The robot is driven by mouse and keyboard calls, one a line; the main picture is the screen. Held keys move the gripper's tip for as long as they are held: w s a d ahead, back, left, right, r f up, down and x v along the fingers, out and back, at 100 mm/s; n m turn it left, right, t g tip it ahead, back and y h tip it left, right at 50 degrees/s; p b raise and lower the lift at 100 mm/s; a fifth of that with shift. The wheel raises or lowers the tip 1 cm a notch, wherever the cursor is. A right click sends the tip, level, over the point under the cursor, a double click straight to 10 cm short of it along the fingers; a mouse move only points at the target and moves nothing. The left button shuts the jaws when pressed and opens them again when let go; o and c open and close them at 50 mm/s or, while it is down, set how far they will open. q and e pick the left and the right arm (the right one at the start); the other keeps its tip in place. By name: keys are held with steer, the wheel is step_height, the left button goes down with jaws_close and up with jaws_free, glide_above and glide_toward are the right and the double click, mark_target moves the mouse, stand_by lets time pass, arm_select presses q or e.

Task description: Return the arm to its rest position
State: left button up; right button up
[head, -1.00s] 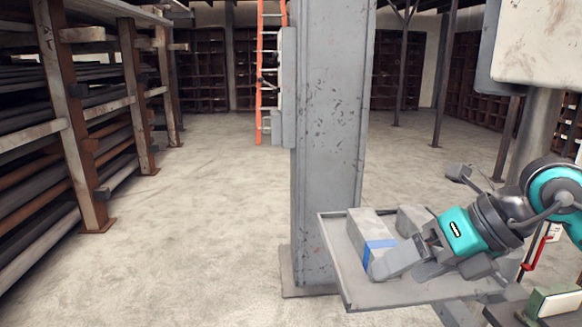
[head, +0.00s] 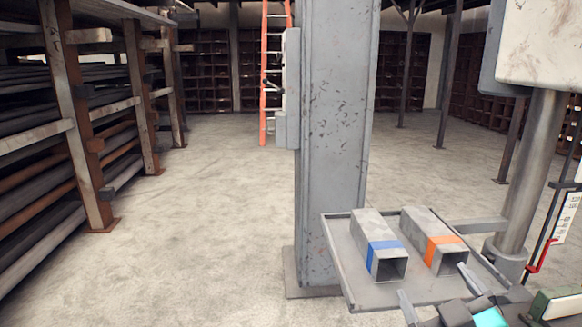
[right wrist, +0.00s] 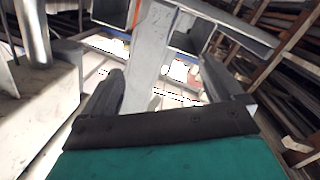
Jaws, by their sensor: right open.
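My right gripper (head: 437,292) is at the bottom right of the head view, in front of the tray's near edge. Its two fingers are spread with nothing between them; most of the arm behind is out of frame. The right wrist view also shows the open fingers (right wrist: 160,88). A grey square tube with a blue band (head: 382,252) and one with an orange band (head: 440,250) lie side by side on the grey tray (head: 342,262), apart from the gripper. My left gripper is not in view.
A thick grey column (head: 335,140) stands left of the tray. A post (head: 530,170) carrying a pale box (head: 545,45) rises at the right. A rack of pipes (head: 75,130) lines the left. An orange ladder (head: 265,75) stands behind. The floor between rack and column is clear.

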steer(key=s+a+f+m+g, duration=0.1)
steer(key=s+f+m+g, duration=0.2)
steer(key=s+f+g, duration=1.45)
steer(key=w+a+f+t+y, duration=0.1)
steer(key=w+f+t, duration=0.1)
steer(key=f+t, duration=0.3)
steer(key=w+a+f+t+y+p, duration=0.1)
steer(key=w+a+f+t, duration=0.1)
steer(key=f+t, duration=0.3)
steer(key=shift+w+f+t+y, duration=0.15)
steer(key=shift+w+t+y, duration=0.15)
steer(key=shift+t, duration=0.15)
steer(key=shift+a, duration=0.1)
steer(key=shift+c, duration=0.4)
